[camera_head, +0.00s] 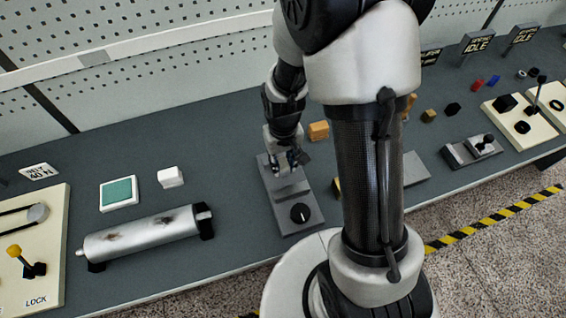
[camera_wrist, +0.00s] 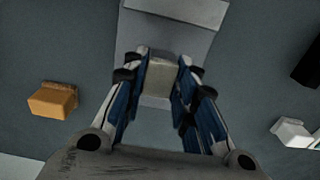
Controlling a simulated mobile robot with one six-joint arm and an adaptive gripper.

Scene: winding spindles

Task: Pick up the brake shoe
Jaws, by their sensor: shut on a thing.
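A pale grey-beige block, which appears to be the brake shoe (camera_wrist: 160,76), sits between my fingertips in the wrist view. My gripper (camera_wrist: 160,82) is shut on it, with a blue-sided finger on each side. In the head view my gripper (camera_head: 290,160) is low over the back part of a grey unit (camera_head: 270,185) with a black dial (camera_head: 300,213). The same unit shows beneath the block in the wrist view (camera_wrist: 190,42). The block is mostly hidden in the head view. I cannot tell whether it touches the unit.
An orange-brown block (camera_head: 318,130) is close behind the unit. A white block (camera_head: 170,177), a green-topped pad (camera_head: 118,193) and a stained metal roller (camera_head: 140,235) are on the left. A lever panel (camera_head: 40,250) is farther left. Bench surface is clear between roller and unit.

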